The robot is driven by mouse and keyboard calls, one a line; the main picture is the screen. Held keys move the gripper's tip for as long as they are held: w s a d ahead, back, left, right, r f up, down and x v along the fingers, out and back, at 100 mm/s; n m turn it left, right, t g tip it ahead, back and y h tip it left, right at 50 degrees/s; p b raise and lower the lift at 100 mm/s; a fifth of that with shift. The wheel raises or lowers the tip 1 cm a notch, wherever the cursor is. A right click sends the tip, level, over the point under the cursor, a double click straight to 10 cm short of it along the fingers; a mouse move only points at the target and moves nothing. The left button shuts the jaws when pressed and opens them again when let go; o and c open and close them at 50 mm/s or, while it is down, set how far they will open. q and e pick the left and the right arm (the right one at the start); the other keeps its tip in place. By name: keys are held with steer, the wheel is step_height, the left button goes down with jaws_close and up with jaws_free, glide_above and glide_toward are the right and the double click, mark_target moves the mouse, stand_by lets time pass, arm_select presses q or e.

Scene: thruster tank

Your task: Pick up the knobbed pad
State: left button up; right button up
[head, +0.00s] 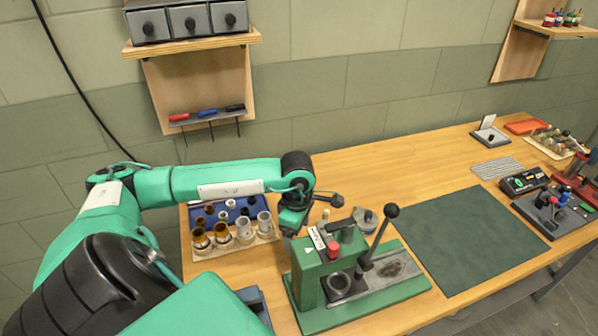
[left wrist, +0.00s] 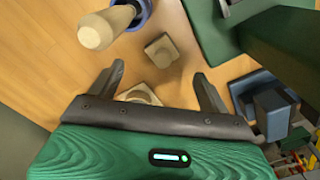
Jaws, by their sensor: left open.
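A small beige square block with a raised knob, which looks like the knobbed pad (left wrist: 162,50), lies on the wooden table in the left wrist view. I cannot make it out surely in the head view. My left gripper (left wrist: 158,76) is open and empty, with its two fingers spread toward the pad. The pad lies beyond the fingertips, roughly in line with the gap between them. A second beige piece (left wrist: 138,94) shows nearer the palm, partly hidden by it. In the head view my left gripper (head: 293,218) hangs left of the green press, above the table.
The green press (head: 350,285) with its lever stands close by on the right. A tray of jars (head: 235,232) is on the left. A pale handled tool (left wrist: 97,30) stands near the pad, and a blue block (left wrist: 255,100) lies right. A dark green mat (head: 470,235) is clear.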

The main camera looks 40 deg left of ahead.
arm_select(q)
steer(key=shift+s+d+f, duration=0.1)
steer(key=shift+f, duration=0.35)
steer(key=f+p, duration=0.1)
steer(key=f, duration=0.1)
steer(key=f+p, duration=0.1)
steer(key=f, duration=0.1)
steer(key=shift+d+f, duration=0.2)
steer(key=shift+f, duration=0.2)
arm_select(e)
steer(key=shift+w+a+r, duration=0.15)
steer(key=shift+a+r, duration=0.2)
steer(key=shift+r, duration=0.25)
steer(key=shift+w+a+r, duration=0.15)
steer(key=shift+a+r, duration=0.15)
steer(key=shift+r, duration=0.3)
arm_select(q)
steer(key=c, duration=1.1)
arm_select(e)
steer(key=shift+d, duration=0.45)
